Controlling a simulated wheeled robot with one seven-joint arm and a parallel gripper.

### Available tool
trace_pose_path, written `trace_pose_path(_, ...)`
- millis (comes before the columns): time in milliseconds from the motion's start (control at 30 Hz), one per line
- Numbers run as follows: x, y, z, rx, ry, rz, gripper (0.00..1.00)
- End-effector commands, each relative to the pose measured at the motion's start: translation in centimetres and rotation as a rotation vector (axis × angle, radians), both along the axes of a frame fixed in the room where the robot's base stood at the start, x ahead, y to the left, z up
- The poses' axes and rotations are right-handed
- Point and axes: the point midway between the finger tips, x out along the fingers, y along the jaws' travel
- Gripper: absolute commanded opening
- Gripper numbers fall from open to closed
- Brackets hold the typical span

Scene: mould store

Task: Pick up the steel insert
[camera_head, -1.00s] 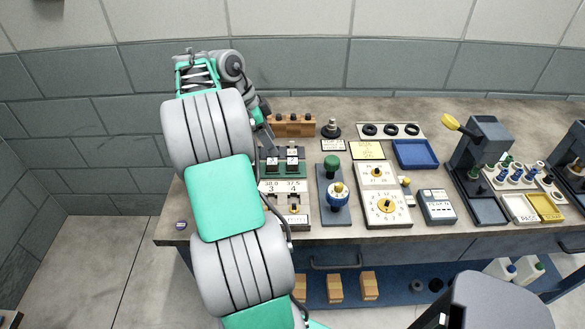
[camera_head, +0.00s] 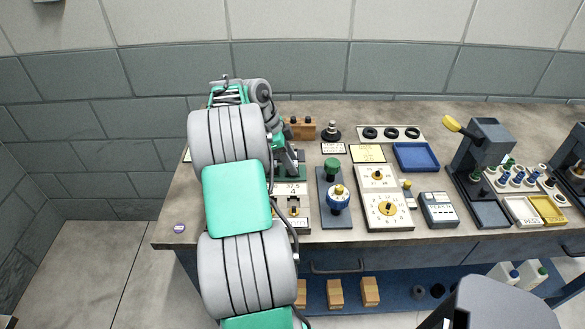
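My gripper (camera_head: 289,158) points down over the green fixture (camera_head: 302,171) at the left part of the bench. Its fingers are small and partly merged with the fixture, so I cannot tell whether they are open or hold anything. My arm and gripper hide most of the fixture, including the dark block seats on it. A label plate reading 37.5 and 4 (camera_head: 292,189) shows in front of the fixture. I cannot pick out the steel insert for certain; it may be hidden behind my gripper.
A wooden block with knobs (camera_head: 301,129) and a round dark base with a steel post (camera_head: 331,131) stand behind. To the right are a blue plate with a green knob (camera_head: 332,164), a dial panel (camera_head: 387,210) and a blue tray (camera_head: 416,156).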

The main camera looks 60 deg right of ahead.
Motion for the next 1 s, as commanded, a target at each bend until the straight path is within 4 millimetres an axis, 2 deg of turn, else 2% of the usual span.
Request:
trace_pose_path(67,0.02,0.01,0.01,0.000,0.000,0.000,0.36)
trace_pose_path(500,0.02,0.00,0.04,-0.001,0.000,0.000,0.00)
trace_pose_path(1000,0.04,-0.04,0.12,-0.002,-0.001,0.001,0.00)
